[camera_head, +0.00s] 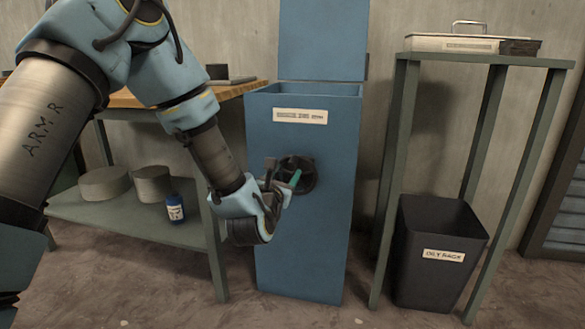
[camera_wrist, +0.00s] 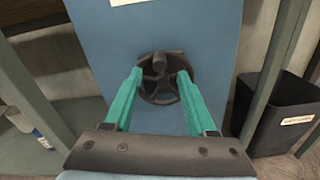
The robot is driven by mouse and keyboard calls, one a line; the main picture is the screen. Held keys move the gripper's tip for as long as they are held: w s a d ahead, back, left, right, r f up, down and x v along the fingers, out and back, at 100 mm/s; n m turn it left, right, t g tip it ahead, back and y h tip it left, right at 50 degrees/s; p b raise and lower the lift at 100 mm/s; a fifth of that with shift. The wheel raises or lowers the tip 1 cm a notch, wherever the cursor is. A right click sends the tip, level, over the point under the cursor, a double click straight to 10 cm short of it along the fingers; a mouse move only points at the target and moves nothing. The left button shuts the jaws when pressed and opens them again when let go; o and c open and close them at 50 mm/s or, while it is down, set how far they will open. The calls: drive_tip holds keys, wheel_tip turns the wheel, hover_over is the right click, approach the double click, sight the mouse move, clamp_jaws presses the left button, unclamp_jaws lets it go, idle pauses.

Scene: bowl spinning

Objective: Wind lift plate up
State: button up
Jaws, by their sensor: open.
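A tall blue cabinet (camera_head: 300,240) stands upright with its top lid raised and a white label on its front. A dark round handwheel (camera_head: 307,175) with spokes and a knob is mounted on its front face. It also shows in the wrist view (camera_wrist: 160,78), the knob near the top. My gripper (camera_head: 284,178) is in front of the wheel, and its green fingers (camera_wrist: 157,82) are spread apart, one at each side of the wheel in the picture. Nothing is between them but the view of the wheel; whether they touch its rim I cannot tell. No lift plate shows.
A workbench (camera_head: 150,206) with round grey blocks (camera_head: 104,183) and a blue container (camera_head: 174,208) on its lower shelf stands left. A green side table (camera_head: 480,60) with a flat case (camera_head: 455,43) stands right. A black bin (camera_head: 437,250) sits under it.

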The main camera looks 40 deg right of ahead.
sight(291, 165)
drive_tip(key=b+x, duration=0.1)
drive_tip(key=x, duration=0.6)
drive_tip(key=shift+w+d, duration=0.15)
drive_tip(key=shift+c, duration=0.3)
clamp_jaws()
